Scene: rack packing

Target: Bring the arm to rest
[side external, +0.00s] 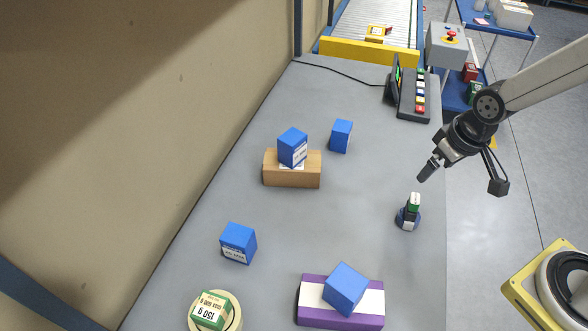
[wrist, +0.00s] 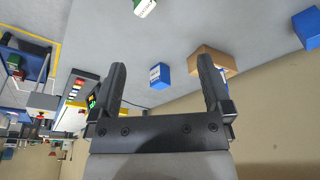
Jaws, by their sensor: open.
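My gripper (side external: 428,170) is at the right edge of the table in the side external view, above the surface and apart from everything on it. In the wrist view my gripper (wrist: 162,85) shows two black fingers spread wide with nothing held between them. A small dark stand with a green and white block (side external: 414,202) on top is on the table, below and left of my gripper. That green and white block also shows at the top of the wrist view (wrist: 145,7).
A blue box (side external: 292,147) sits on a brown block (side external: 291,177). Other blue boxes stand on the table (side external: 341,136) (side external: 238,243) and on a purple and white block (side external: 346,289). A green box (side external: 211,310) lies on a round cream stand. A button panel (side external: 413,101) is at the back right.

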